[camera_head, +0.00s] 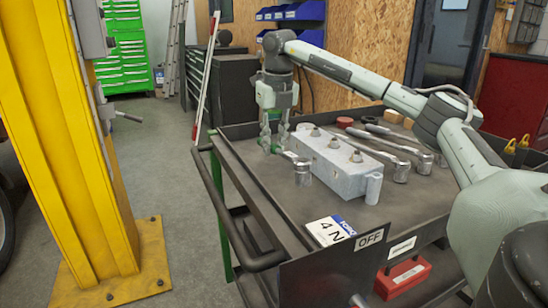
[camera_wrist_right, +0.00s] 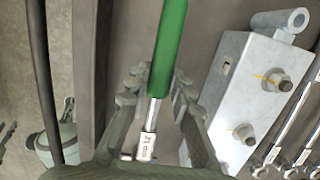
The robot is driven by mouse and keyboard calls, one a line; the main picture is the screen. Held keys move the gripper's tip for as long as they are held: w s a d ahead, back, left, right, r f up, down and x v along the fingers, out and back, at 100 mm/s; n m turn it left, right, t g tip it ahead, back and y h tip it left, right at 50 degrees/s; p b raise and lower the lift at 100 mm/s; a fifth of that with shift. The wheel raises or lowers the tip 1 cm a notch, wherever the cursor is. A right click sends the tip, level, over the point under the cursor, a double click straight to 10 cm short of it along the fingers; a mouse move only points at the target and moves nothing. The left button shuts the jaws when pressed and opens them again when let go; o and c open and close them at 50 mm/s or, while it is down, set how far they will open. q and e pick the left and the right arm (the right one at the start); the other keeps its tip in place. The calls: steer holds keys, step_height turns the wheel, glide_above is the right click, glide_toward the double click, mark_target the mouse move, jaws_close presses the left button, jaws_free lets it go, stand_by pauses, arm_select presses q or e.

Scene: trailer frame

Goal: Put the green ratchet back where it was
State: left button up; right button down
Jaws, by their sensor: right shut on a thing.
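My right gripper (camera_head: 275,146) is over the left part of the cart's top tray, pointing down, shut on the green ratchet. In the right wrist view, the ratchet's green handle (camera_wrist_right: 168,45) runs between the fingers, and its metal shaft (camera_wrist_right: 147,140) extends toward the lower edge. In the head view, only a little green shows between the fingers, and a metal socket end (camera_head: 302,171) shows beside the grey block. I cannot tell whether the ratchet touches the tray.
A grey metal block (camera_head: 335,165) with several studs stands right beside the gripper. Several metal ratchets (camera_head: 385,150) lie behind it. A white-and-blue card (camera_head: 328,231) lies near the front of the cart (camera_head: 400,212). A yellow post (camera_head: 75,150) stands at the left.

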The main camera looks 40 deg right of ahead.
mark_target(275, 145)
step_height(275, 145, down, 3)
steer(key=shift+f, duration=0.6)
arm_select(q)
steer(key=shift+r, duration=0.45)
arm_select(e)
steer(key=c, duration=1.3)
jaws_free()
steer(key=r, duration=0.3)
steer(key=s+r, duration=0.1)
steer(key=r, duration=0.7)
steer(key=shift+s+a+r+p, duration=0.2)
steer(key=shift+a+p, duration=0.1)
steer(key=shift+p, duration=0.05)
steer(key=shift+s+r, duration=0.1)
steer(key=shift+r, duration=0.3)
arm_select(q)
steer(key=x, duration=0.3)
steer(key=shift+w+d, duration=0.1)
steer(key=shift+d, duration=0.2)
